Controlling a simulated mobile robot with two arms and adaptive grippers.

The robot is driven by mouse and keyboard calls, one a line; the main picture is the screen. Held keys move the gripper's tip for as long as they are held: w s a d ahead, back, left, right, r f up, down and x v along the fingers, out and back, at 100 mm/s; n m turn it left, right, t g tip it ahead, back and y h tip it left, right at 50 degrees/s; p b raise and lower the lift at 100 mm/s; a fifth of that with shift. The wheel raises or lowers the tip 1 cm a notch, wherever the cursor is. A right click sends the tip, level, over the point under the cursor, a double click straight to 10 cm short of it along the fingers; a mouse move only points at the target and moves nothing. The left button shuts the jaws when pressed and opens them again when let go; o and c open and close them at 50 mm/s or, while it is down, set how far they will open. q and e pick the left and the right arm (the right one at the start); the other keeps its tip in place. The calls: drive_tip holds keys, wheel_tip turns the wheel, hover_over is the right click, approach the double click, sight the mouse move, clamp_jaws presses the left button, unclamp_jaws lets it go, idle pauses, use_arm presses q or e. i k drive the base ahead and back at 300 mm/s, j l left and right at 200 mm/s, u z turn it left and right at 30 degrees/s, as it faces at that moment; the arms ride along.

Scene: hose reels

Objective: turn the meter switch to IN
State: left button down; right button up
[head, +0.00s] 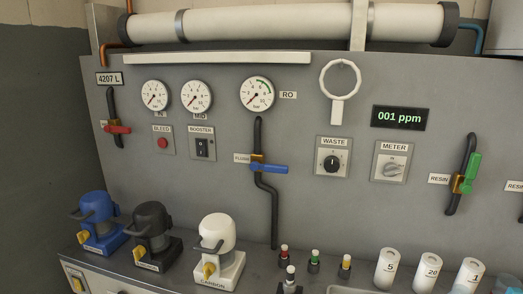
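The meter switch (393,169) is a grey rotary knob on a light plate labelled METER, on the grey panel right of centre. Its position lettering is too small to read, and I cannot tell which setting the knob points to. A dark display (400,117) above it reads 001 ppm in green. Neither of my grippers is in the head view.
Left of the meter switch is a WASTE knob (332,163), black on a similar plate. A green-handled valve (471,172) is to the right. A blue valve lever (268,168) sticks out further left. Bottles and white cylinders (429,269) stand on the counter below.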

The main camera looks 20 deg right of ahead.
sight(391, 169)
drive_tip(key=z, duration=1.45)
drive_tip(key=l+z, duration=0.1)
drive_tip(key=i+l, duration=0.05)
